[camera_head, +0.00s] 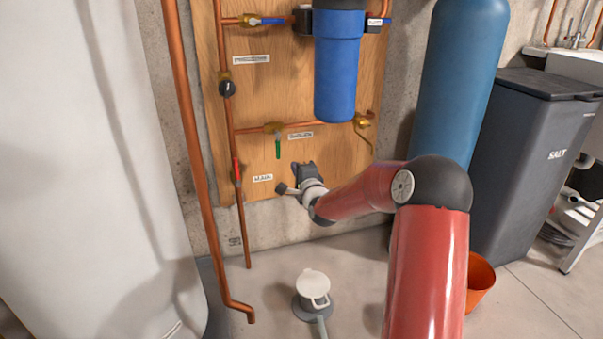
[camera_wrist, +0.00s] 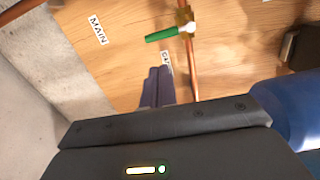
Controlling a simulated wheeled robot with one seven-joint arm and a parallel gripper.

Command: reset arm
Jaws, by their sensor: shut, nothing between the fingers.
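My red arm reaches from the lower right toward a wooden panel (camera_head: 262,92). My gripper (camera_head: 302,168) is in front of the lower part of the panel, just right of a small white label. In the wrist view my gripper (camera_wrist: 157,80) shows as dark fingers pressed together, with nothing between them. A valve with a green handle (camera_head: 278,148) is above the gripper in the head view, apart from it. It also shows in the wrist view (camera_wrist: 162,35), beyond the fingertips. A label reading MAIN (camera_wrist: 97,30) is at the upper left there.
A red-handled valve (camera_head: 237,170) and copper pipe (camera_head: 190,130) are left of my gripper. A blue filter housing (camera_head: 337,70) hangs above. A blue tank (camera_head: 458,80) and dark SALT bin (camera_head: 530,150) stand right. A white-lidded floor item (camera_head: 313,285) and orange bucket (camera_head: 481,278) are below.

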